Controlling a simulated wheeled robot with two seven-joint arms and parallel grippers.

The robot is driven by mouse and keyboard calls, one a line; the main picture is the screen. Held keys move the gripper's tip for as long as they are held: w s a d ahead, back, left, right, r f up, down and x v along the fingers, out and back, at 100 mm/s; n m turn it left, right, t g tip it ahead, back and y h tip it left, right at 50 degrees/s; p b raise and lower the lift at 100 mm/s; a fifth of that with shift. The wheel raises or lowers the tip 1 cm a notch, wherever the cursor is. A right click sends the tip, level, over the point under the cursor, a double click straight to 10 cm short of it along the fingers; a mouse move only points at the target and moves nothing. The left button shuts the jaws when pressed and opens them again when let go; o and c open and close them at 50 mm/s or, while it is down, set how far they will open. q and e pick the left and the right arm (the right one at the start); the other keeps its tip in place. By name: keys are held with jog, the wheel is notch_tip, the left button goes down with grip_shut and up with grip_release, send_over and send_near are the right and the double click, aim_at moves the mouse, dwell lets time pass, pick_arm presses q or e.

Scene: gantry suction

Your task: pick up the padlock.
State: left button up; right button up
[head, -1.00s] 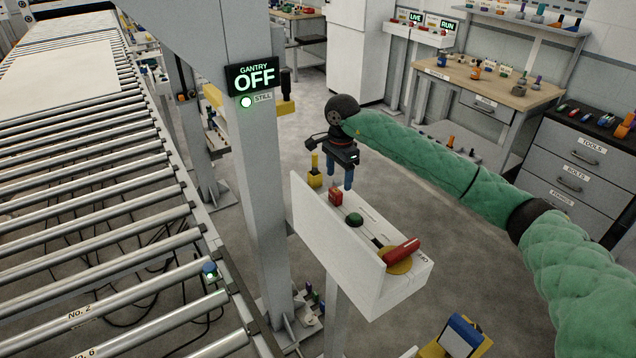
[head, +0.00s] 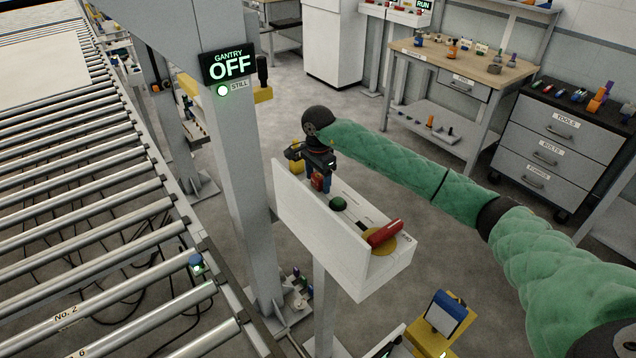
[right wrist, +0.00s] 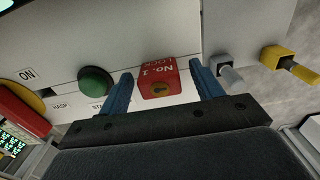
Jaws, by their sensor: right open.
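The red padlock (head: 317,181) sits at the far end of the white control box, and it shows marked "No. 1 LOCK" in the right wrist view (right wrist: 158,80). My right gripper (head: 320,184) is down at the padlock. In the right wrist view its two blue fingers (right wrist: 160,92) stand open, one on each side of the padlock, with a small gap showing on both sides. The padlock's shackle is not clearly visible. My left gripper is not in view.
The white box (head: 350,262) also carries a green button (head: 337,202) and a red handle (head: 385,233) on a yellow disc. A grey post (head: 245,190) with a "GANTRY OFF" sign (head: 229,64) stands left. A yellow-handled item (right wrist: 290,64) is beside the fingers.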

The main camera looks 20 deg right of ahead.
jog(key=c, duration=1.1)
